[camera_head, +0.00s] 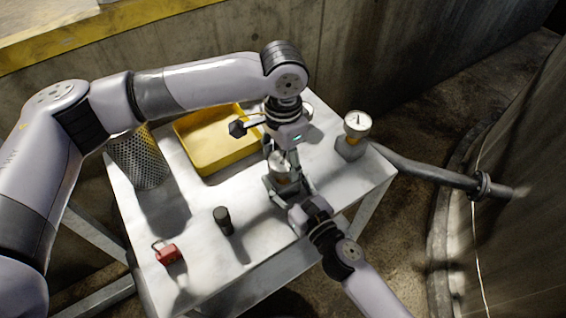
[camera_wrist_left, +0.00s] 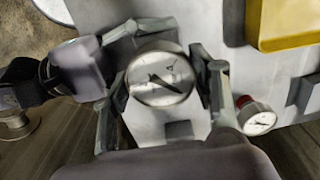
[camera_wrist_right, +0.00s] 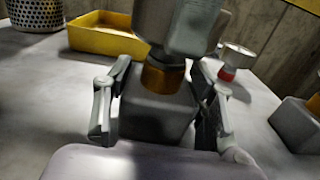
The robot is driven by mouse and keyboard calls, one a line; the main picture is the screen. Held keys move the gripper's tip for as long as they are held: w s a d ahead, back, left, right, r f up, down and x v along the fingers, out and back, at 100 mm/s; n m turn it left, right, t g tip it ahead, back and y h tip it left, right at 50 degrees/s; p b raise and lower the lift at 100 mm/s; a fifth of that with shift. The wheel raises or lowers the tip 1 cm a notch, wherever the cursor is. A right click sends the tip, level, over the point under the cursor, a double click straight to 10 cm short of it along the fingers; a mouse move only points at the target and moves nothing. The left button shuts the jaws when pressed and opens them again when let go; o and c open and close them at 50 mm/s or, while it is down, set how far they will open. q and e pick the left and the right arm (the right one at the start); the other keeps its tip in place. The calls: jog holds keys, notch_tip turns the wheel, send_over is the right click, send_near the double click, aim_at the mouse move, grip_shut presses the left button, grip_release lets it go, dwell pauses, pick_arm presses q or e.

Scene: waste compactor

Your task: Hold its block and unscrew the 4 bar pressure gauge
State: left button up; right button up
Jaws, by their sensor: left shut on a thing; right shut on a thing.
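A round white-faced pressure gauge (camera_wrist_left: 160,80) is between the fingers of my left gripper (camera_head: 282,163), which comes down from above and is shut on it. The dial's numbers are too blurred to read. The gauge sits over a brass collar (camera_wrist_right: 162,78) on a grey block (camera_wrist_right: 156,112). My right gripper (camera_head: 290,192) is shut on this block from the front, one finger on each side. In the head view my left gripper hides most of the gauge (camera_head: 281,168).
Another gauge (camera_head: 357,124) stands on a block at the table's right edge. A gauge with a red collar (camera_wrist_right: 230,62) is farther back. A yellow tray (camera_head: 214,164), perforated bin (camera_head: 138,162), black cylinder (camera_head: 223,220) and red padlock (camera_head: 167,253) are on the white table (camera_head: 200,270).

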pick_arm(q)
jog(key=c, duration=0.5)
jog(key=shift+o, duration=0.2)
jog(key=n, duration=0.5)
jog(key=n, duration=0.4)
jog(key=shift+n, duration=0.4)
jog(key=shift+w+n, duration=0.1)
jog(key=shift+n, duration=0.2)
jog(key=n, duration=0.5)
jog(key=shift+a, duration=0.1)
